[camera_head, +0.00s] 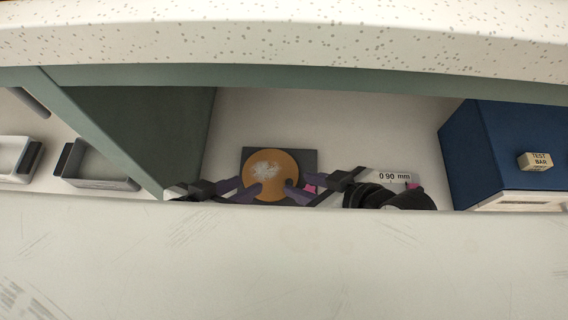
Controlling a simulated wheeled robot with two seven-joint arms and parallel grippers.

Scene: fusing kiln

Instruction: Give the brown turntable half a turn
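The brown turntable (270,165) is a round orange-brown disc with a pale worn patch on its top. It sits on a dark grey square base (309,159) inside the walled recess. My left gripper (244,189) has purple fingers at the disc's lower left edge. My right gripper (303,190) has purple fingers at the disc's lower right edge, with a small pink patch beside them. The fingers of both look spread apart, with nothing held between them. Both overlap the disc's rim in this view; I cannot tell whether they touch it. The base's near part is hidden.
A blue box (485,150) with a "TEST BAR" block (537,161) stands at the right. A green-grey partition (150,125) is at the left, with grey trays (95,167) beyond it. A "0.90 mm" label (395,177) shows by my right arm. Pale ledges run above and below.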

